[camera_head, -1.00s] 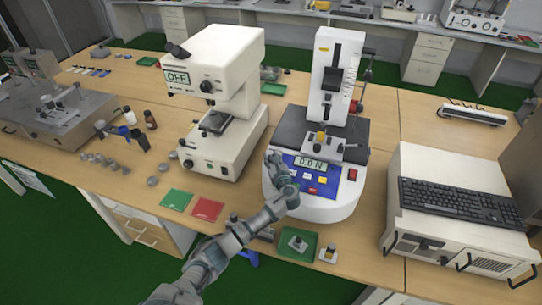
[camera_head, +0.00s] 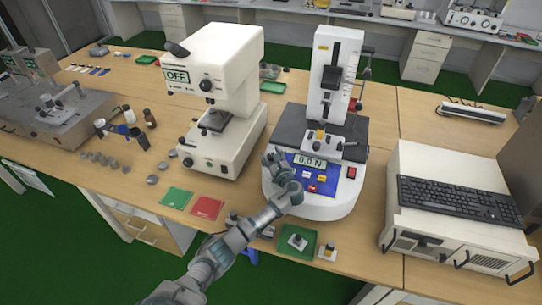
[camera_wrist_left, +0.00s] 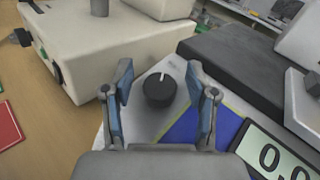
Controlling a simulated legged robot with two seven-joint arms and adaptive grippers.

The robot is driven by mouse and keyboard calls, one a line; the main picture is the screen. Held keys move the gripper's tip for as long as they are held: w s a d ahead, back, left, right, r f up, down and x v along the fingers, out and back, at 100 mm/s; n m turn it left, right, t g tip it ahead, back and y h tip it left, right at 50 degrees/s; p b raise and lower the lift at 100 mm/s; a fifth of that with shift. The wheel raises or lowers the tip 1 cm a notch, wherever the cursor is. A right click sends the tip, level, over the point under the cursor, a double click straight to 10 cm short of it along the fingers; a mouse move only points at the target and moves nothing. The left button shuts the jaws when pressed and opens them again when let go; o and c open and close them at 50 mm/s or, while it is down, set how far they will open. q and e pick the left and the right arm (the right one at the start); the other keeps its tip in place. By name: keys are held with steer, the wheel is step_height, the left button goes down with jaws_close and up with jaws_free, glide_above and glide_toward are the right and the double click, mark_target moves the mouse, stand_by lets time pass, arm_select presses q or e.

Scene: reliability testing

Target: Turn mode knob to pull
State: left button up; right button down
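The mode knob (camera_wrist_left: 160,90) is a round black dial with a white pointer line, on the tester's front panel. In the left wrist view it sits between the two open fingers of my left gripper (camera_wrist_left: 161,105), with space on both sides. In the head view my left gripper (camera_head: 274,160) is over the left edge of the blue panel (camera_head: 336,186) and hides the knob. The force tester (camera_head: 340,70) has a white column, and its display (camera_head: 309,161) appears to read 0.0 N. The pointer points nearly straight up in the wrist view. My right gripper is not in view.
A cream hardness tester (camera_head: 222,90) marked OFF stands left of my gripper. A cream box with a black keyboard (camera_head: 460,201) is at the right. Red (camera_head: 207,208) and green (camera_head: 176,198) mats and a green tray (camera_head: 283,251) lie near the front edge.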

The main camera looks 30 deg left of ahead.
arm_select(q)
steer(key=shift+d, duration=0.1)
steer(key=shift+s+d, duration=0.25)
steer(key=shift+d, duration=0.1)
steer(key=v, duration=1.1)
steer(key=shift+f, duration=0.1)
